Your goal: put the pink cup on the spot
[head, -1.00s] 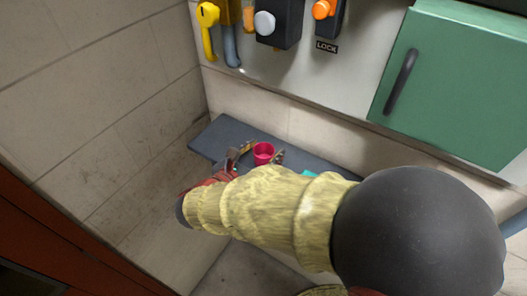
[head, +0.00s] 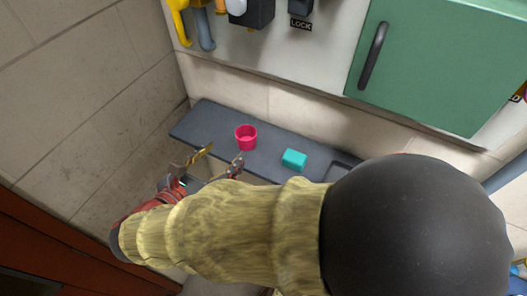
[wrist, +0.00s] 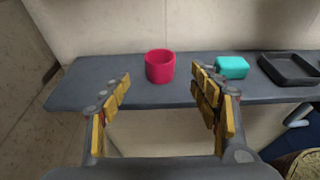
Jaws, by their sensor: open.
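The pink cup (head: 246,138) stands upright on the dark grey shelf (head: 205,122), open side up. In the wrist view the cup (wrist: 160,67) is centred ahead, beyond and between my fingertips. My gripper (head: 220,158) is open and empty at the shelf's front side, apart from the cup. Its two yellow-padded fingers also show spread wide in the wrist view (wrist: 161,88). I cannot make out a marked spot on the shelf; the cup may cover it.
A teal block (head: 294,159) lies right of the cup, and a black tray (wrist: 290,69) is further right. A wall borders the shelf's left end. A green cabinet (head: 440,60) hangs above. The shelf left of the cup is clear.

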